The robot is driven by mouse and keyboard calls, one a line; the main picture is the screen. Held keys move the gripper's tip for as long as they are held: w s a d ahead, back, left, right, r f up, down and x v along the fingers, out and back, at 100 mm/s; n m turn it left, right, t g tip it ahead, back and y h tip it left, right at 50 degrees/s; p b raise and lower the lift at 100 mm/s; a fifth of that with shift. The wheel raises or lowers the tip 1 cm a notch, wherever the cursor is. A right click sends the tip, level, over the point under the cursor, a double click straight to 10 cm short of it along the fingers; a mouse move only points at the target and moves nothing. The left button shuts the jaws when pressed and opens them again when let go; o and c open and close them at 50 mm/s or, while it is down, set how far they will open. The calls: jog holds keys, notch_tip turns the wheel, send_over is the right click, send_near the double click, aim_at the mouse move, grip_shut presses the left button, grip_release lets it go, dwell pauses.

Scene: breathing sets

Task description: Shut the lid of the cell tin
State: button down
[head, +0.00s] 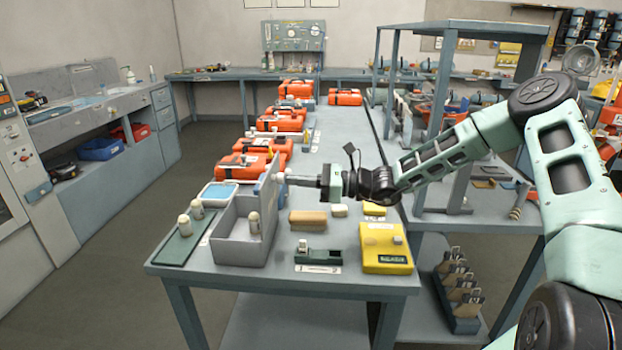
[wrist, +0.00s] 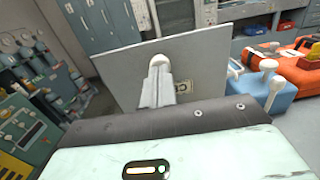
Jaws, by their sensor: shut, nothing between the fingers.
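The cell tin (head: 228,250) is an open grey box near the front left of the table, with a pale upright cell (head: 254,224) inside. Its grey lid (head: 266,187) stands raised, close to upright, along the tin's right side. In the wrist view the lid (wrist: 215,70) is a broad flat panel just beyond the fingers. My gripper (head: 284,178) is shut and empty, reaching from the right to the lid's right face. The fingertips (wrist: 158,62) overlap the panel in the wrist view; whether they touch it I cannot tell.
A green mat (head: 176,250) with two pale cells lies left of the tin. A brown block (head: 307,220), a small dark green device (head: 318,256) and a yellow meter (head: 386,248) are to its right. Orange cases (head: 240,167) stand behind it.

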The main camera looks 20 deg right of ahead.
jog(key=shift+w+a, duration=0.1)
dwell(0.3)
jog(key=w+a+r+g+h+p, duration=0.1)
jog(key=a+h+p, duration=0.1)
jog(key=p, duration=0.2)
jog(key=w+a+r+g+h+p, duration=0.1)
jog(key=a+p, duration=0.1)
jog(key=p, duration=0.2)
jog(key=w+a+r+g+h+p, duration=0.1)
jog(key=a+h+p, duration=0.1)
jog(key=p, duration=0.2)
jog(key=shift+w+r+h, duration=0.1)
jog(key=shift+w+h, duration=0.05)
jog(key=shift+h, duration=0.15)
jog(key=w+a+f+g+h+p, duration=0.1)
jog(key=w+a+f+h+p, duration=0.1)
jog(key=w+a+f, duration=0.3)
jog(key=shift+w+a+f+g+h, duration=0.3)
jog(key=shift+a+f, duration=1.05)
jog(key=shift+a, duration=0.9)
